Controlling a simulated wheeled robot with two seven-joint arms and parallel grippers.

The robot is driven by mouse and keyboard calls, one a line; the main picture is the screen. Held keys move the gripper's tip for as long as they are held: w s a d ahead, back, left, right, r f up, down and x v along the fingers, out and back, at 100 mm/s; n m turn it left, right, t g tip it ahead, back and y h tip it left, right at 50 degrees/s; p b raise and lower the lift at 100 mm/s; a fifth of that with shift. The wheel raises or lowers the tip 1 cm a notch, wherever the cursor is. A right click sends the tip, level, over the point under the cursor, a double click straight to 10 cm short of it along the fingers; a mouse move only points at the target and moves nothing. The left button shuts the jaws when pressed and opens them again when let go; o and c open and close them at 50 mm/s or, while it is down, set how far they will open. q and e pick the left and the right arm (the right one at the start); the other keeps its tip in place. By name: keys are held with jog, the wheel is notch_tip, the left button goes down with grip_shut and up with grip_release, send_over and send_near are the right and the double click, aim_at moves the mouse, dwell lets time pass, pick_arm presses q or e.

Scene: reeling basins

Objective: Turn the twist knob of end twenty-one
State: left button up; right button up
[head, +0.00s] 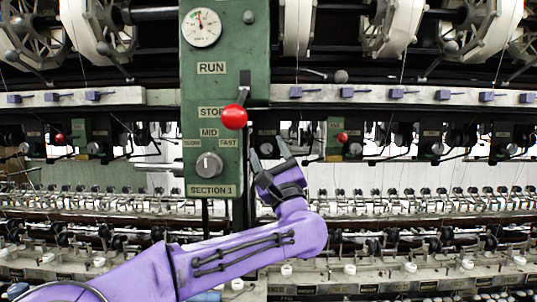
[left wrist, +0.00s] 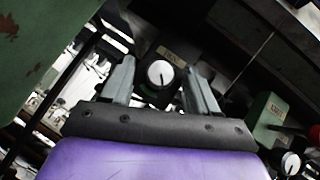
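My left gripper (head: 267,149) reaches up beside the green control post in the head view, with its two fingers spread apart. In the left wrist view the gripper (left wrist: 160,80) shows open, and a round knob (left wrist: 160,74) with a pale face and a dark pointer mark appears between the fingers. A small label (left wrist: 170,54) sits just above this knob; I cannot read its number. The fingers do not visibly touch the knob, and I cannot tell whether they reach around it. My right gripper is not in view.
The green control post (head: 222,90) stands close left of the gripper, with a red-ball lever (head: 234,117) and a speed knob (head: 208,164).

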pick_arm(q)
jog(key=shift+f, duration=0.15)
jog(key=b+v, duration=0.5)
jog(key=v, duration=0.5)
jog(key=shift+s+b, duration=0.25)
jog(key=shift+b, duration=0.15)
